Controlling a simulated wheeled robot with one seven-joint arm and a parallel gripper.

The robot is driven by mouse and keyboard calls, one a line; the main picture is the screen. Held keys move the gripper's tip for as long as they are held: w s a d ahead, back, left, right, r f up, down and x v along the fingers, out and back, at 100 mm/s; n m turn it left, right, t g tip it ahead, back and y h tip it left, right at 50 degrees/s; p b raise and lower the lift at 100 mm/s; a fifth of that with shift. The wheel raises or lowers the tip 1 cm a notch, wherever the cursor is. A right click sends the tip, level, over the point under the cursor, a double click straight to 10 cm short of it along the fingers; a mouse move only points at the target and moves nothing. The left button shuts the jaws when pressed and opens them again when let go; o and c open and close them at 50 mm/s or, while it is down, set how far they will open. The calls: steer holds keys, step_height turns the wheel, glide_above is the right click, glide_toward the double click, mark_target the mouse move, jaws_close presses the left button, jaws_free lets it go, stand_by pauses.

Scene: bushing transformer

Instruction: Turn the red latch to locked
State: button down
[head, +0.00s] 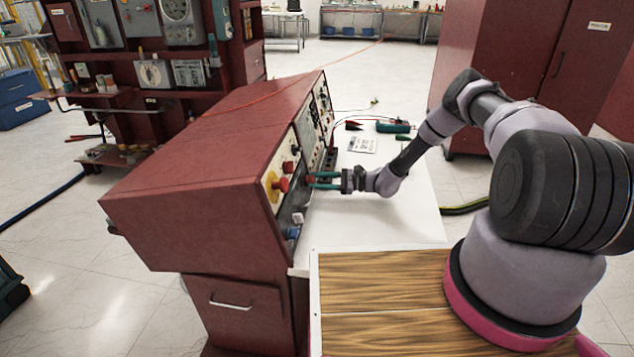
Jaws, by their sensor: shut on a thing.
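The red latch (309,181) is on the sloping front panel of the dark red console (215,130). Only a small red part of it shows between my fingertips. My gripper (317,181), with teal fingers, reaches in from the right and is shut on the latch. The fingers hide most of it, so I cannot tell which way it is turned.
A red button on a yellow base (274,183) sits left of my gripper on the same panel. A white tabletop (375,225) lies below my arm, with a teal device (393,127) and a paper sign (362,145). A red cabinet (540,60) stands behind.

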steer(key=n+g, duration=0.1)
steer(key=n, duration=0.3)
steer(key=shift+w+d, duration=0.1)
steer(key=shift+w, duration=0.05)
steer(key=n+g+h, duration=0.1)
steer(key=n, duration=0.3)
steer(key=shift+r, duration=0.1)
steer(key=n+h, duration=0.1)
steer(key=n, duration=0.5)
steer(key=shift+w+r+g, duration=0.1)
steer(key=shift+r+g, duration=0.05)
steer(key=shift+g, duration=0.15)
steer(key=shift+n+h, duration=0.3)
steer(key=shift+n, duration=0.2)
steer(key=c, duration=0.7)
jaws_free()
steer(key=v, duration=1)
steer(key=shift+d+r, duration=0.1)
steer(key=shift+d, duration=0.25)
